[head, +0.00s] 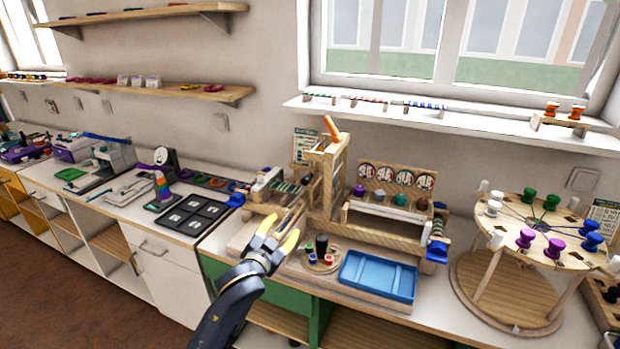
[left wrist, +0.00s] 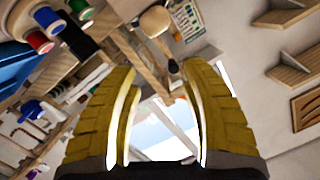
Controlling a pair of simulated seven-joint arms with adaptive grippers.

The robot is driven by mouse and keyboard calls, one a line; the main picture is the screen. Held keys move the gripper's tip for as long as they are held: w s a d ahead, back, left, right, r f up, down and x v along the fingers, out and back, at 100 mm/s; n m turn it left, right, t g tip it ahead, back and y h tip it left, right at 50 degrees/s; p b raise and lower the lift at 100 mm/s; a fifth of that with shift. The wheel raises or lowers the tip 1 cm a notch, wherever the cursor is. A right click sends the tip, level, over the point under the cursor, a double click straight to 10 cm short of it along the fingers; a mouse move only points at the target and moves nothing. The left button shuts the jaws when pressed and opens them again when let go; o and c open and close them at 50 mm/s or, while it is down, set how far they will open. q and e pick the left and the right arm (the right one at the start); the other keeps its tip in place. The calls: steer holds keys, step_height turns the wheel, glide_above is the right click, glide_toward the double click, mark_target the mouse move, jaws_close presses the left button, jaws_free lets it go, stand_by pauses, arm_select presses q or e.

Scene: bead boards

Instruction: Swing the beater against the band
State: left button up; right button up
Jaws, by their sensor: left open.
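A wooden band loom (head: 388,228) stands on the counter, with an upright wooden frame (head: 327,178) at its left part that has an orange piece on top. I cannot tell for sure which part is the beater. The band is not clearly seen; striped threads (head: 288,187) show at the frame's left. My left gripper (head: 277,234) is open and empty, in front of the loom's left part and below the frame. In the left wrist view its yellow fingers (left wrist: 165,108) are spread, with a round wooden knob (left wrist: 155,20) and a dark-tipped rod (left wrist: 173,66) beyond them.
A small round stand of spools (head: 322,263) and a blue tray (head: 378,276) lie right of the gripper. A round wooden table with coloured spools (head: 535,233) stands at right. A black tile board (head: 190,215) lies left. Shelves (head: 150,92) hang on the wall.

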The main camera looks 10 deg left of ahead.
mark_target(310, 175)
arm_select(q)
steer(key=w+d+r+t+h, duration=0.1)
steer(key=w+d+r, duration=0.1)
steer(key=w+r, duration=0.35)
steer(key=x, duration=1.5)
steer(key=shift+w+d+r, duration=0.15)
steer(key=shift+w+r, duration=0.2)
steer(key=shift+o, duration=0.4)
